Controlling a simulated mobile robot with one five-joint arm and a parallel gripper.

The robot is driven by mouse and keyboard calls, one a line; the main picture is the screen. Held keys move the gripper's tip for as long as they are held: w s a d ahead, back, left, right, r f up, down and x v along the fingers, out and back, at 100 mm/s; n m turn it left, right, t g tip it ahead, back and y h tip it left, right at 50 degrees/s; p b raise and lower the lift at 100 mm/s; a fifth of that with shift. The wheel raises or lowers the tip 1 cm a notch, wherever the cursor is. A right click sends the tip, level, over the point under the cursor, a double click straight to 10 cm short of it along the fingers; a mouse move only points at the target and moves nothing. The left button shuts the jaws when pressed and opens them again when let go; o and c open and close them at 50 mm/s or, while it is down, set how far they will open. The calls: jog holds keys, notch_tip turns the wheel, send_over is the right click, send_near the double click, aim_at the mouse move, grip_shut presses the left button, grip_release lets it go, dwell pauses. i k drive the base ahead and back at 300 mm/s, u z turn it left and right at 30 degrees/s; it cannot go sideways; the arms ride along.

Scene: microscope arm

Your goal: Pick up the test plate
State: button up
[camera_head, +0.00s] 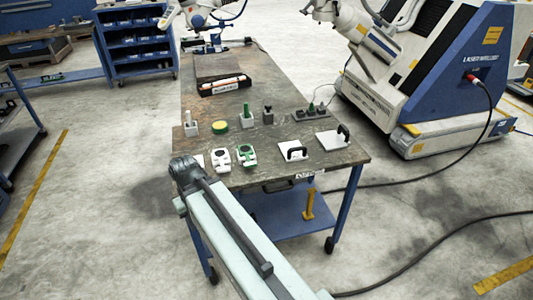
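Two flat whitish plates with black handles lie on the near right part of the workbench (225,180). One plate (291,157) is near the front edge, and the other plate (329,143) is further right and a little further back. I cannot tell which of them is the test plate. My pale arm reaches up from the bottom of the view to a dark joint left of the bench's front edge, well apart from both plates. I cannot make out my gripper's fingers.
A white-and-green device (246,156) and a white device (221,159) lie left of the plates. A yellow-green disc (220,127) and small holders stand behind. A blue shelf cart (136,45) is at the back left, and a large machine (455,75) is at the right.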

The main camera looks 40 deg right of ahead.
aim_at(293, 146)
jog(key=u, duration=2.75)
jog(key=k, duration=2.5)
jog(key=z, duration=0.65)
jog(key=i, duration=1)
jog(key=u, duration=0.1)
